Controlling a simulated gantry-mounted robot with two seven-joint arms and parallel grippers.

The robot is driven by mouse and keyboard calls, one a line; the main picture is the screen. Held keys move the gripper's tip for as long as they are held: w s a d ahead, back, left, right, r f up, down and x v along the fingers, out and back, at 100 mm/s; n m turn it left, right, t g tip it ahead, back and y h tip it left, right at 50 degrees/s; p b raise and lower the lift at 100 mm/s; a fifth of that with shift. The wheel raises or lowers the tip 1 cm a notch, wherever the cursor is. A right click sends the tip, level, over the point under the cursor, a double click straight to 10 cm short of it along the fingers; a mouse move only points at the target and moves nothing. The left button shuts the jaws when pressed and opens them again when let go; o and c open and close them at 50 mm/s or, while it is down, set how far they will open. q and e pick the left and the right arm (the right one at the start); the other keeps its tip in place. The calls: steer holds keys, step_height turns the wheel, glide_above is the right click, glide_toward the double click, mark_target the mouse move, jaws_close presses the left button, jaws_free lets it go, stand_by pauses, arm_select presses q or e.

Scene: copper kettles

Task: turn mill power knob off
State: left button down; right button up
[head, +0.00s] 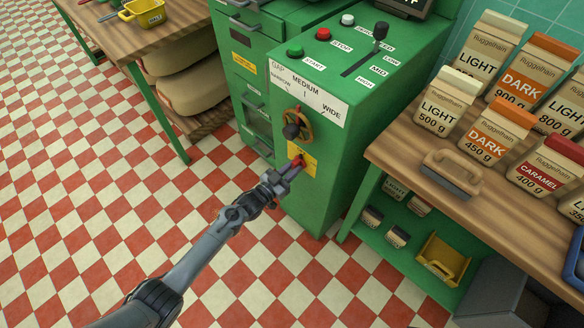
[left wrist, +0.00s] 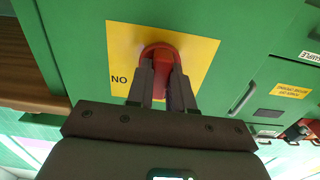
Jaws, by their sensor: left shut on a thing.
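The mill is a green cabinet (head: 335,190) in the middle of the head view. Its red power knob (head: 298,161) sits on a yellow plate (head: 308,157) low on the front. In the left wrist view the knob (left wrist: 160,52) is on the yellow plate (left wrist: 206,50), with the letters "NO" showing upside-down or partly covered beside it. My left gripper (head: 292,168) is shut on the knob, one finger on each side, also in the left wrist view (left wrist: 162,82). The fingers hide part of the knob and plate. My right gripper is not in view.
Above the knob is a gap handwheel (head: 296,125) with a dark handle. The mill's top has green, red and white buttons and a speed lever (head: 379,35). A wooden table (head: 400,150) with several coffee bags stands close on the right. Tiled floor is clear at left.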

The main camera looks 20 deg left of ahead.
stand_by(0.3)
arm_select(q)
steer(key=c, duration=1)
jaws_free()
steer(key=shift+s, duration=0.1)
steer(key=p+v, duration=0.4)
steer(key=v, duration=0.6)
steer(key=shift+s+a, duration=0.15)
steer(key=shift+s, duration=0.15)
